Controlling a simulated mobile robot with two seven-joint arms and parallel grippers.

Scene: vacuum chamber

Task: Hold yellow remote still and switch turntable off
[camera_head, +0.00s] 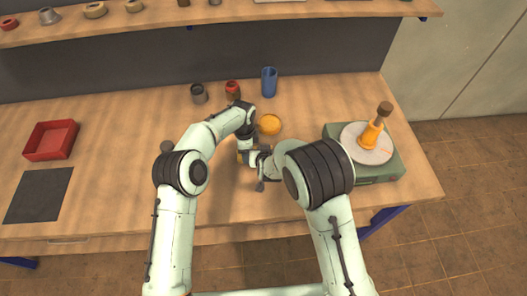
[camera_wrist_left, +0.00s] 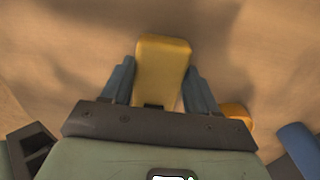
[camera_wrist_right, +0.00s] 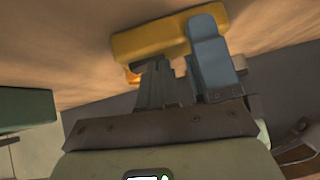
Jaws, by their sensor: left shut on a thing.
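The yellow remote (camera_wrist_left: 162,68) is held between the two fingers of my left gripper (camera_wrist_left: 160,85), close to the wooden table. It also spans the top of the right wrist view (camera_wrist_right: 150,42), where a blue left-gripper finger crosses it. My right gripper (camera_wrist_right: 155,66) is shut, its fingers together with tips close under the remote; whether they touch it I cannot tell. In the head view my arms mostly hide the remote. The turntable (camera_head: 379,168), a green box with a light round platter, stands at the table's right end. An orange cone-like piece with a brown top (camera_head: 372,132) stands on the platter.
An orange round dish (camera_head: 269,124), a blue cup (camera_head: 269,82), a red jar (camera_head: 233,90) and a grey cup (camera_head: 199,94) stand behind my grippers. A red tray (camera_head: 51,141) and dark mat (camera_head: 38,196) lie left. A shelf (camera_head: 160,19) runs along the back.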

